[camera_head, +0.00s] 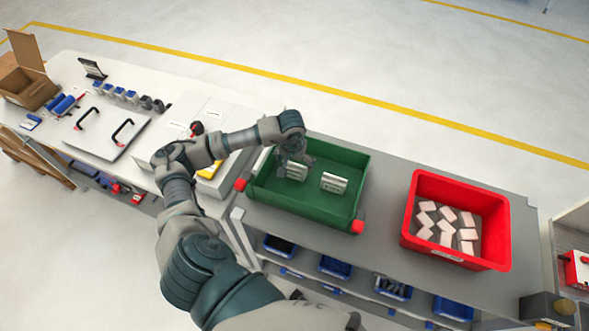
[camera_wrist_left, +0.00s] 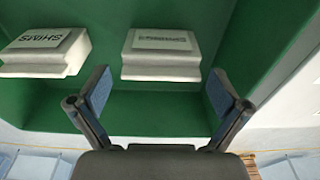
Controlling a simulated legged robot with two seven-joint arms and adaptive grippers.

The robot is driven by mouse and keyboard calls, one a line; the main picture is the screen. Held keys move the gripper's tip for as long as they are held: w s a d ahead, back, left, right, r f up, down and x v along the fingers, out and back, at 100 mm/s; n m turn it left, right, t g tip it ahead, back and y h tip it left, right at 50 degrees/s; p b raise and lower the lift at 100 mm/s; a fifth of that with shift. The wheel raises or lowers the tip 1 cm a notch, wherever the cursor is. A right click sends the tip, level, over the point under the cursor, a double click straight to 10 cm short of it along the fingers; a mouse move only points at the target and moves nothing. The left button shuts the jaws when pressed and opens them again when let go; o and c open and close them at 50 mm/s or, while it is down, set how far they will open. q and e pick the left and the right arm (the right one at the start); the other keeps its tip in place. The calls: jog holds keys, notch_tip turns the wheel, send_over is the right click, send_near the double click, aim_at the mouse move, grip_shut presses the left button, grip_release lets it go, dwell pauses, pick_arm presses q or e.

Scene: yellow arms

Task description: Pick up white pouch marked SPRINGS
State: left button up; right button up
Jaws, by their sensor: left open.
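A green crate (camera_head: 335,213) holds white pouches. One white pouch (camera_head: 296,171) lies by my left gripper (camera_head: 293,156), and another white pouch (camera_head: 334,182) lies to its right. In the left wrist view, my left gripper (camera_wrist_left: 160,86) is open and empty. A white pouch (camera_wrist_left: 161,50) with dark lettering too blurred to read lies ahead between its two fingers, apart from them. A second pouch (camera_wrist_left: 46,50), with upside-down lettering that looks like SHIMS, lies to the left. My right gripper is not in view.
A red crate (camera_head: 508,232) with several pale packets stands to the right on the grey bench (camera_head: 385,224). A work panel (camera_head: 105,135) with black handles and an open cardboard box (camera_head: 27,85) are at the left.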

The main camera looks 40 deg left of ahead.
pick_arm(q)
jog(key=shift+w+a+f, duration=0.1)
jog(key=shift+a+f, duration=0.05)
jog(key=shift+f, duration=0.35)
jog(key=shift+w+a+f, duration=0.1)
jog(key=shift+f, duration=0.4)
jog(key=c, duration=0.9)
jog(key=shift+d, duration=0.1)
